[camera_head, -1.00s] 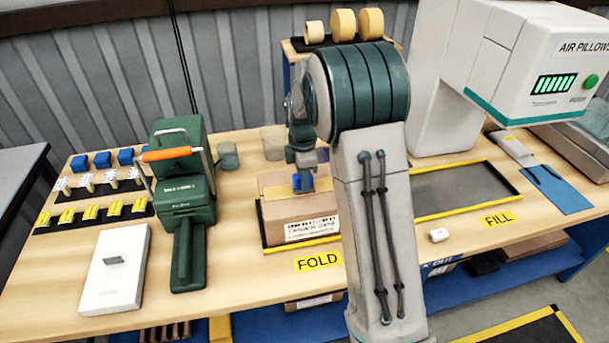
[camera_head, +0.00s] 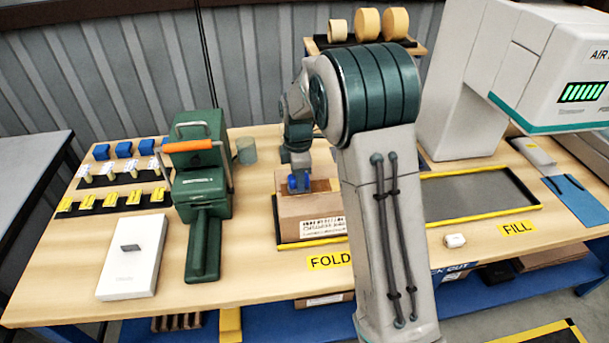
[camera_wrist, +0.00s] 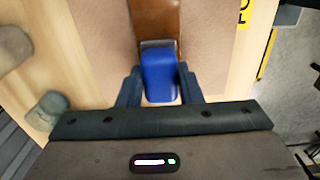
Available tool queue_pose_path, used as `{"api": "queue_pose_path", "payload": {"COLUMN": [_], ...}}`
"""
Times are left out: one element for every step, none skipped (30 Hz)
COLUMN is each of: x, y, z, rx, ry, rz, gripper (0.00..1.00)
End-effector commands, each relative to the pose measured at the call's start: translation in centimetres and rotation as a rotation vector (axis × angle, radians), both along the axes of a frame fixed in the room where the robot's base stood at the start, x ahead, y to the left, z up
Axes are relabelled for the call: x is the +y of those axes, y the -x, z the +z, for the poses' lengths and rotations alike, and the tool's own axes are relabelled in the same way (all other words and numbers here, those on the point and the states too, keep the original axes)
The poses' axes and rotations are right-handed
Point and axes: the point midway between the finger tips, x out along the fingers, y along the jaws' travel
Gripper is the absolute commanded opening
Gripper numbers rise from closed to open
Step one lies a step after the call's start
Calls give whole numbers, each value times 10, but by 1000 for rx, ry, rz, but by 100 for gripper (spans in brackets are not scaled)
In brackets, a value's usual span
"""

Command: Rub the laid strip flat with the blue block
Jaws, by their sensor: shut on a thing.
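A closed tan carton (camera_head: 305,207) sits inside a yellow-edged black frame by the FOLD label. A glossy brown strip (camera_wrist: 156,18) runs along the carton's top in the wrist view, and part of it passes under the blue block. My gripper (camera_wrist: 160,92) is shut on the blue block (camera_wrist: 160,76), one finger on each side. The block is over the strip and looks pressed onto it, though the contact itself is hidden. In the head view the block (camera_head: 298,182) is near the left end of the carton's top; my arm hides the carton's right side.
A green dispenser with an orange handle (camera_head: 200,180) stands left of the carton. Several blue blocks (camera_head: 124,149) and yellow pieces (camera_head: 110,200) lie in rows at far left. A clear cup (camera_head: 246,150) stands behind. A grey tray (camera_head: 470,194) lies right.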

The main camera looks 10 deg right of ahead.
Motion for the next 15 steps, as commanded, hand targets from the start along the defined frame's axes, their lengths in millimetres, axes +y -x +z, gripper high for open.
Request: {"api": "queue_pose_path", "payload": {"x": [2, 3, 5, 7, 9, 12, 14, 17, 20, 23, 25, 27, 28, 29, 29], "y": [0, 0, 0, 0, 0, 0, 0, 0, 0, 0, 0, 0, 0, 0, 0], "z": [0, 0, 0, 0, 0, -1, -1, -1, -1, -1, -1, -1, -2, -2, -2], "rx": [0, 0, 0, 0, 0, 0, 0, 0, 0, 0, 0, 0, 0, 0, 0], "ry": [0, 0, 0, 0, 0, 0, 0, 0, -1, -1, -1, -1, -1, -1, -1], "rz": [1, 1, 1, 1, 2, 2, 2, 2, 1, 2, 2, 2, 2, 1, 0], "gripper": [14, 14, 14, 14, 14, 14, 14, 14, 14, 14, 14, 14, 14, 14, 14]}}
